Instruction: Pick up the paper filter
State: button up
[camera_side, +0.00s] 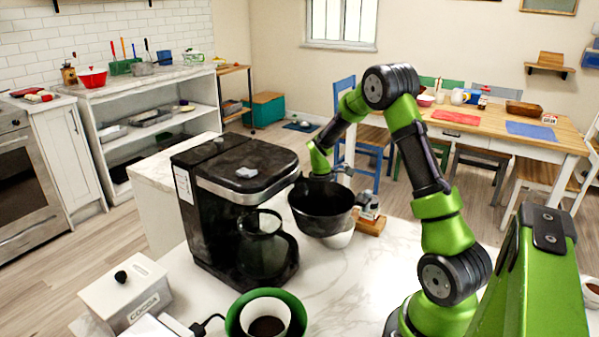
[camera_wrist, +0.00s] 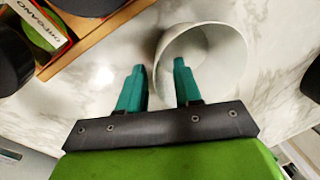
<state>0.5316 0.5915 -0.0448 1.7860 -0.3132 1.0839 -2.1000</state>
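The paper filter looks like a white, hollow, cup-shaped piece (camera_wrist: 222,62), right of centre in the wrist view. In the side view, a white rounded piece (camera_side: 340,239), apparently the same filter, shows partly behind a black basket. My gripper (camera_wrist: 158,75) is open, with two teal fingers apart. In the wrist view its right finger overlaps the filter, and the filter's left rim lies between the fingertips. I cannot tell whether they touch. In the side view the black basket hides the fingertips.
The black basket (camera_side: 322,212) is beside the black coffee maker (camera_side: 225,205). A wooden tray (camera_side: 370,223) with small containers is close behind; an oregano label (camera_wrist: 38,27) shows there. A green container (camera_side: 238,318) with a white liner and a cocoa box (camera_side: 125,295) are nearer the camera.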

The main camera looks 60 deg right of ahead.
jog(key=shift+f, duration=0.3)
grip_shut()
jog(key=shift+r, duration=0.15)
